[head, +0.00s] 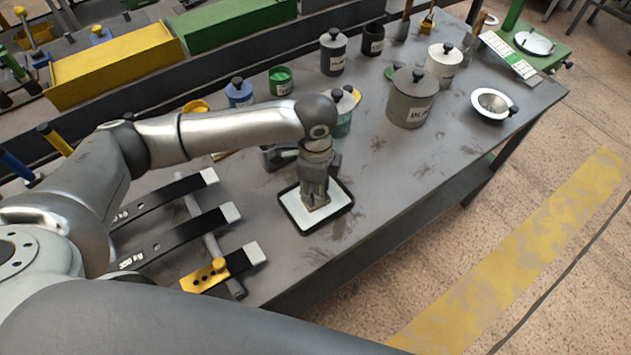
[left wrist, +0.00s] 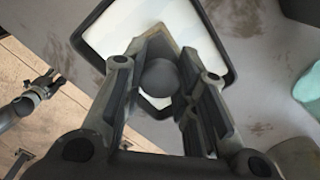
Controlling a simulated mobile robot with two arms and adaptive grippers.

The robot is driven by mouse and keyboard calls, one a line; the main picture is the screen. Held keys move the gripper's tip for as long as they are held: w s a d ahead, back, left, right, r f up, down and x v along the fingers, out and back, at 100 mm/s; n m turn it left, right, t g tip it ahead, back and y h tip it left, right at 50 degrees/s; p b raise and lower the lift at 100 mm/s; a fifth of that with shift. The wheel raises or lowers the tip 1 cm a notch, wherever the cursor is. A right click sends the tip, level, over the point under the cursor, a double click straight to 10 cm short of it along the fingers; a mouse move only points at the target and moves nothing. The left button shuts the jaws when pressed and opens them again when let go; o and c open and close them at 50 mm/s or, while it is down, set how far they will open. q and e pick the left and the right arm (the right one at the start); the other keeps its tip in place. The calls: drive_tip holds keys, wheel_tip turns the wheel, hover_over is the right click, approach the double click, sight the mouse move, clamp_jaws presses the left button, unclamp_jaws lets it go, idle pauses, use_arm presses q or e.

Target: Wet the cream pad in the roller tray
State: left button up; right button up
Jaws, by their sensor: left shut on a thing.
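The roller tray (head: 342,192) is a shallow black-rimmed tray with a white inside, near the front edge of the grey table. It also shows in the left wrist view (left wrist: 115,30). My left gripper (head: 314,192) points down over the tray. It is shut on the cream pad (head: 318,207), whose dark round knob (left wrist: 160,78) shows between the fingers. The pad is down inside the tray; its underside is hidden, so contact with the white surface cannot be told. What seems to be my right gripper (left wrist: 42,90) shows small and dark at the left wrist view's edge.
Several cans and pots stand behind the tray, including a green pot (head: 342,121) close by and a large grey pot (head: 409,98). Black bars with white ends (head: 229,212) lie left of the tray. Table right of the tray is clear.

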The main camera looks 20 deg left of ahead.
use_arm(q)
drive_tip(key=shift+f, duration=0.2)
drive_tip(key=shift+f+p, duration=0.15)
drive_tip(key=shift+p, duration=0.15)
idle(0.6)
drive_tip(key=shift+s+f, duration=0.15)
idle(0.8)
wheel_tip(320, 180, up, 4)
drive_tip(key=p, duration=0.5)
drive_tip(key=shift+r, duration=0.25)
idle(0.3)
wheel_tip(320, 180, up, 4)
drive_tip(key=p, duration=0.5)
drive_tip(key=shift+r+p, duration=0.1)
drive_tip(key=shift+p, duration=0.2)
